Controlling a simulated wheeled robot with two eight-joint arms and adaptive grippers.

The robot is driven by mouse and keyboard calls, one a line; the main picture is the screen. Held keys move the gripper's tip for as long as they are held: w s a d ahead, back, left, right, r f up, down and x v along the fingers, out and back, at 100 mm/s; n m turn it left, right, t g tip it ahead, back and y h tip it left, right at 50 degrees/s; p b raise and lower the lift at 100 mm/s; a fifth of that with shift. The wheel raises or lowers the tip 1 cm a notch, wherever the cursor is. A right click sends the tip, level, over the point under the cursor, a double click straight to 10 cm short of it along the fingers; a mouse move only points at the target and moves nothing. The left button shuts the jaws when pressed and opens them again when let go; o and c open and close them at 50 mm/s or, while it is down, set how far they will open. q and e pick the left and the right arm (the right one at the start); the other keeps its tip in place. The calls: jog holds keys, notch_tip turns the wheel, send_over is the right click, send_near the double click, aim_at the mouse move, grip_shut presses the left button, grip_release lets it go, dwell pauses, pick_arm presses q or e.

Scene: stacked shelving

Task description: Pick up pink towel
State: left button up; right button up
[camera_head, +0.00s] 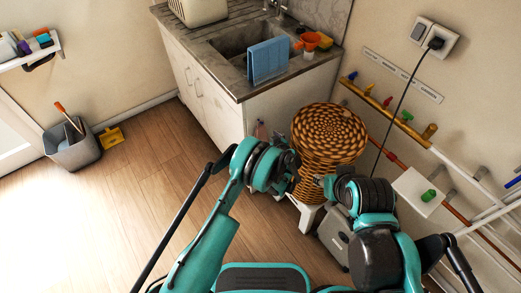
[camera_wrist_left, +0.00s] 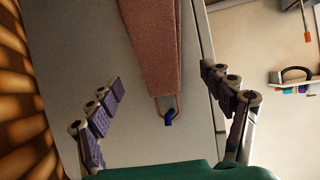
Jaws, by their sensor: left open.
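The pink towel (camera_wrist_left: 152,45) shows in the left wrist view as a narrow folded strip against the pale cabinet side. Its loop is on a small blue hook (camera_wrist_left: 168,117). In the head view only a small pink part of the towel (camera_head: 258,130) shows on the cabinet's end panel. My left gripper (camera_wrist_left: 162,88) is open, its fingers on either side of the towel's loop end, with gaps to both. In the head view my left gripper (camera_head: 287,166) is close to the cabinet end and the basket. My right gripper (camera_head: 325,184) is small and partly hidden by its arm.
A woven basket (camera_head: 328,130) stands on a white stool (camera_head: 306,215) right beside the cabinet (camera_head: 213,95). A blue towel (camera_head: 267,60) hangs at the sink. Pipes (camera_head: 455,165) line the right wall.

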aim_at(261, 134)
pick_arm(q)
jog(key=b+x, duration=0.1)
jog(key=x, duration=0.3)
jog(key=shift+s+f+b, duration=0.1)
jog(key=shift+f+b, duration=0.15)
jog(key=shift+b, duration=0.05)
jog(key=shift+r, duration=0.1)
jog(key=shift+c, duration=1.2)
jog(key=c, duration=1.4)
jog(key=shift+o, duration=0.2)
jog(key=shift+r, duration=0.1)
